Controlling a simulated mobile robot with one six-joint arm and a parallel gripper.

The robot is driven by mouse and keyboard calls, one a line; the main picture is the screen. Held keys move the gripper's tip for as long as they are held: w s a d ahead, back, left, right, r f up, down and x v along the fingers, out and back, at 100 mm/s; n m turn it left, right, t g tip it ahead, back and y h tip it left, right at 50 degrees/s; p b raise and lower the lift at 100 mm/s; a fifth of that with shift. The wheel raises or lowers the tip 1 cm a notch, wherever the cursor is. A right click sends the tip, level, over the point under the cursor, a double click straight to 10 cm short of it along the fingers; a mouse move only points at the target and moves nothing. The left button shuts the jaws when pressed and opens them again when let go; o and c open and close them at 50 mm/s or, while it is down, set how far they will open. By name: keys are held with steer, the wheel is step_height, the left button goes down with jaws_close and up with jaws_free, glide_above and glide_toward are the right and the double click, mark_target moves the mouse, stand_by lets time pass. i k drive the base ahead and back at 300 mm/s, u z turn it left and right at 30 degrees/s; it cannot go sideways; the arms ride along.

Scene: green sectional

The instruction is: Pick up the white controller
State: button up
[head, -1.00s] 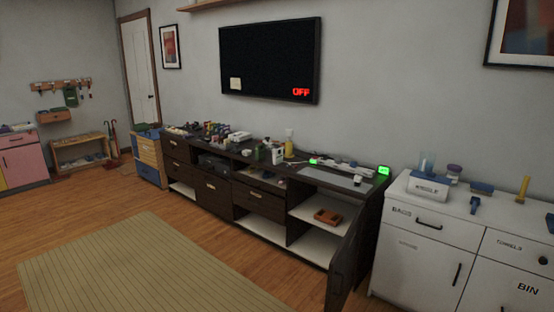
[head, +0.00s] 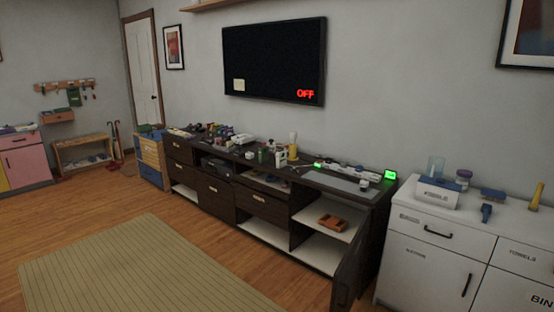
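A long dark brown TV cabinet (head: 265,204) stands against the back wall with many small items on top. A white object (head: 242,138) lies among the clutter on its middle left. A small white item (head: 364,185) sits near its right end, and a long white item (head: 355,172) lies behind a grey mat. All are too small to tell which, if any, is the white controller. My gripper is not in view.
An open door panel (head: 347,262) juts from the cabinet's right end. An orange-brown item (head: 333,222) sits on an open shelf. A white cabinet (head: 430,250) stands at right. Wooden floor and a beige rug (head: 140,270) lie in front, clear of objects.

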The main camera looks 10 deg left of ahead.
mark_target(282, 156)
steer(key=u, duration=0.35)
steer(key=i, duration=1)
steer(key=u, duration=0.65)
steer(key=i, duration=0.85)
steer(key=u, duration=0.65)
steer(key=i, duration=2)
steer(key=u, duration=0.15)
